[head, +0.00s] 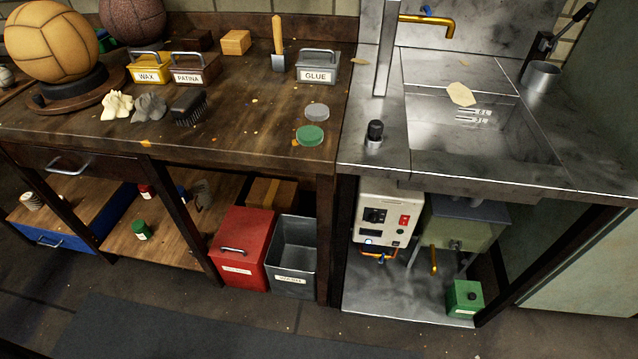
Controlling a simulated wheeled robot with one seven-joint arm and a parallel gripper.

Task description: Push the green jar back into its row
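A small green jar (141,231) with a pale label stands on the lower wooden shelf under the bench, near the shelf's front edge. A red jar (146,191) stands farther back on the same shelf. A blue jar (183,193) is partly hidden by a bench leg, also farther back. The green jar is nearer the front than these two. My gripper is not in view.
The bench top (240,120) overhangs the shelf (160,250), with dark legs in front. A red bin (240,250) and a grey bin (295,255) stand right of the shelf. A blue drawer box (60,237) is left. The floor in front is clear.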

